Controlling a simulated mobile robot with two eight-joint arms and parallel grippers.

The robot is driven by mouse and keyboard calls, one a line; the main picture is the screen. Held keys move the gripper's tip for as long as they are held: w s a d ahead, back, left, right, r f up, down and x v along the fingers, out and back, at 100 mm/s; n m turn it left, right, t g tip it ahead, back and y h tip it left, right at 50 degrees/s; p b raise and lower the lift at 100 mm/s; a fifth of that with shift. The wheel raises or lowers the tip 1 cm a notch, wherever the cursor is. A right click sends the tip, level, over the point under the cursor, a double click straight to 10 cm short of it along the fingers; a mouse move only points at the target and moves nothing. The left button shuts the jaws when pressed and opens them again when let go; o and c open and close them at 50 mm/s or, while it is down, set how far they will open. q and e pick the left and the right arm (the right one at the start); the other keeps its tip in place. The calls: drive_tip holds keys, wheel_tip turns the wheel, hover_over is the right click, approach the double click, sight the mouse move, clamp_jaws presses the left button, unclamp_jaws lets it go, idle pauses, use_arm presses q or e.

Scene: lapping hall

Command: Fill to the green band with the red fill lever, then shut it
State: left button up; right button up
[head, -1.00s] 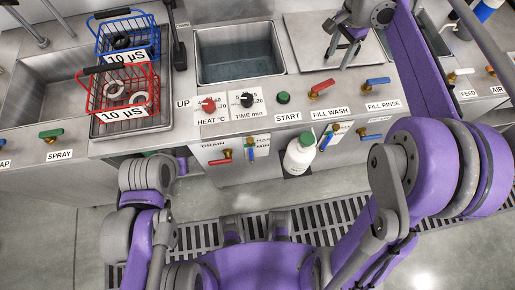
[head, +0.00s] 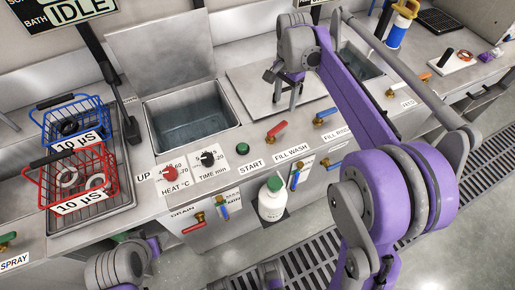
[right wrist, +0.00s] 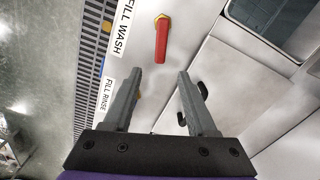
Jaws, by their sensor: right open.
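The red fill lever (head: 277,131), labelled FILL WASH, stands on the counter front right of the open basin (head: 195,118). In the right wrist view the red lever (right wrist: 161,40) lies just beyond the fingertips, roughly in line with the gap between them. My right gripper (head: 287,92) is open and empty over the flat steel cover, behind the lever and apart from it. In the right wrist view its fingers (right wrist: 159,74) are spread. A narrow gauge (head: 223,208) with MAX and MIN labels is on the front panel; its green band is too small to make out. My left gripper is not visible.
Red HEAT (head: 170,173) and black TIME (head: 208,158) knobs and a green START button (head: 242,148) are to the left. A white bottle (head: 272,201) stands below. Red (head: 78,178) and blue (head: 75,122) baskets sit at left.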

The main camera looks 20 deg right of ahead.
sight(282, 124)
wheel_tip(282, 124, down, 10)
drive_tip(key=shift+f+b, duration=0.15)
drive_tip(key=shift+b, duration=0.25)
drive_tip(key=shift+c, duration=0.3)
clamp_jaws()
idle(1.1)
